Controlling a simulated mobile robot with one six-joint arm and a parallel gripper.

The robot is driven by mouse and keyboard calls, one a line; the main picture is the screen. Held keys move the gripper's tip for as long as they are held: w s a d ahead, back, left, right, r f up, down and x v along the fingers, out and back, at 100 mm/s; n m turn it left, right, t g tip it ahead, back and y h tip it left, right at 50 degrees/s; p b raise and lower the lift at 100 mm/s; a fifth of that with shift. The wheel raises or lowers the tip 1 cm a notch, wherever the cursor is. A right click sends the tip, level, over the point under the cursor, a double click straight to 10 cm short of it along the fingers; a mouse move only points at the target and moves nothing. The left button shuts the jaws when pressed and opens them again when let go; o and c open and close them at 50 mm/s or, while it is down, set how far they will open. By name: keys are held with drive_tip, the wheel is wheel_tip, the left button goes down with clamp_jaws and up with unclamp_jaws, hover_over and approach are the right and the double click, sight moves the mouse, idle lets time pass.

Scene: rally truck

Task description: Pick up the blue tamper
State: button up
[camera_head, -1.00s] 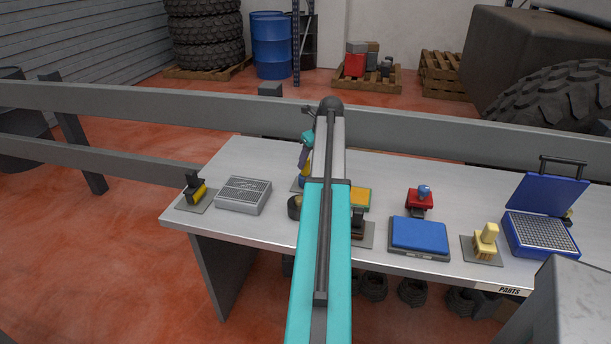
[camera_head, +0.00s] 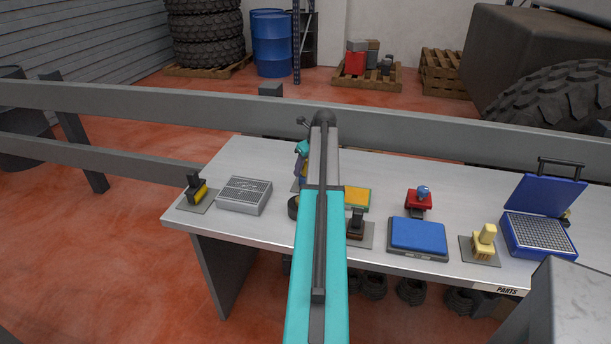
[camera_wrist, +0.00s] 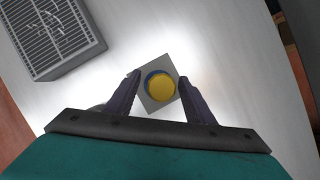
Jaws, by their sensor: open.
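The blue tamper (camera_wrist: 148,73) is in the wrist view, seen from above as a round yellow top with a blue rim. It stands on a small grey square plate (camera_wrist: 145,98). My gripper (camera_wrist: 160,79) is open, its two dark fingers on either side of the tamper's near part. I cannot tell how far above the tamper the fingertips are. In the head view my gripper (camera_head: 302,165) is over the back of the table, and it and my arm hide most of the tamper.
On the table (camera_head: 250,150) a silver grated box (camera_head: 244,195) and a black-yellow tool (camera_head: 196,190) stand to the left. To the right are a brown tool (camera_head: 356,225), blue pad (camera_head: 418,235), red item with blue knob (camera_head: 419,198), yellow tool (camera_head: 484,241) and open blue case (camera_head: 540,234).

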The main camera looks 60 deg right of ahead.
drive_tip(key=shift+c, duration=0.5)
clamp_jaws()
drive_tip(key=shift+r, duration=0.15)
drive_tip(key=shift+r+b, duration=0.55)
drive_tip(key=shift+r, duration=0.95)
drive_tip(key=shift+s+a+r, duration=0.1)
drive_tip(key=shift+s, duration=0.15)
drive_tip(key=s+a+b, duration=0.1)
drive_tip(key=s+a, duration=0.1)
drive_tip(key=s, duration=0.5)
drive_tip(key=s+a+r+b, duration=0.1)
drive_tip(key=s+a, duration=0.1)
drive_tip(key=s, duration=0.5)
drive_tip(key=shift+s+a+r+b, duration=0.25)
drive_tip(key=shift+s+r+b, duration=0.05)
drive_tip(key=shift+s+b, duration=0.1)
